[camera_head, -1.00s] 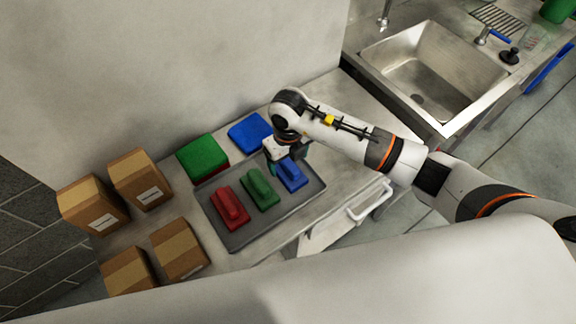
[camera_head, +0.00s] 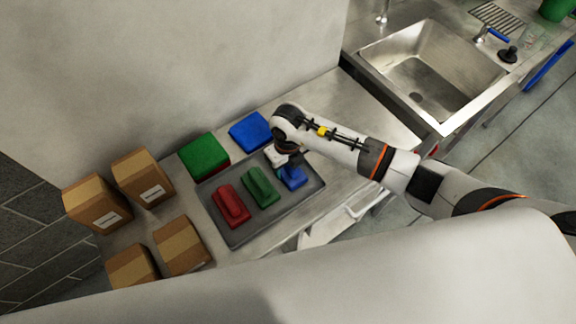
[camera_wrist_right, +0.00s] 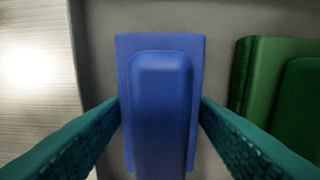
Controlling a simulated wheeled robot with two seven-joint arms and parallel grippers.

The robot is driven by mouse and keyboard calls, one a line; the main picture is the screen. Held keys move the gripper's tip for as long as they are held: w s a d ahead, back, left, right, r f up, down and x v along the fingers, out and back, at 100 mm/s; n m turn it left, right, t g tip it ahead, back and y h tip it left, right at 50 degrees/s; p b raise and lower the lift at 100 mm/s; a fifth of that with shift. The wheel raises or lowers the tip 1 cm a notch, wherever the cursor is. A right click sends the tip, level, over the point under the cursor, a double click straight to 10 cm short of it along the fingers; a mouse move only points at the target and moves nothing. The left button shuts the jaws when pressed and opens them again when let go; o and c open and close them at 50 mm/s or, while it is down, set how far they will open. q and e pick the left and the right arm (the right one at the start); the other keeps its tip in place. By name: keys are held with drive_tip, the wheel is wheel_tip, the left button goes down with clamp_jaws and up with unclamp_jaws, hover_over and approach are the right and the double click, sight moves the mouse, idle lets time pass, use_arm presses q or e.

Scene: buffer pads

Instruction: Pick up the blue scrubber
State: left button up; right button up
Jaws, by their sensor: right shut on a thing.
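The blue scrubber (camera_head: 294,181) sits at the right end of the grey tray (camera_head: 240,236), beside a green scrubber (camera_head: 260,188) and a red scrubber (camera_head: 231,204). My right gripper (camera_head: 288,165) is over it, partly covering it. In the right wrist view, the blue scrubber (camera_wrist_right: 160,80) lies between the two teal fingers of the right gripper (camera_wrist_right: 160,106), which are shut on the sides of its base. It looks flat on the tray; I cannot tell any lift. My left gripper is not in view.
The green scrubber (camera_wrist_right: 262,75) is close to the right finger in the wrist view. Green pads (camera_head: 203,155) and a blue pad (camera_head: 250,131) lie behind the tray. Several cardboard boxes (camera_head: 143,178) stand at left. A sink (camera_head: 430,75) is at the upper right.

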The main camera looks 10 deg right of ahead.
drive_tip(key=shift+r, duration=0.1)
wheel_tip(320, 180, up, 9)
drive_tip(key=b, duration=0.3)
drive_tip(key=shift+w+r, duration=0.1)
drive_tip(key=shift+r, duration=0.35)
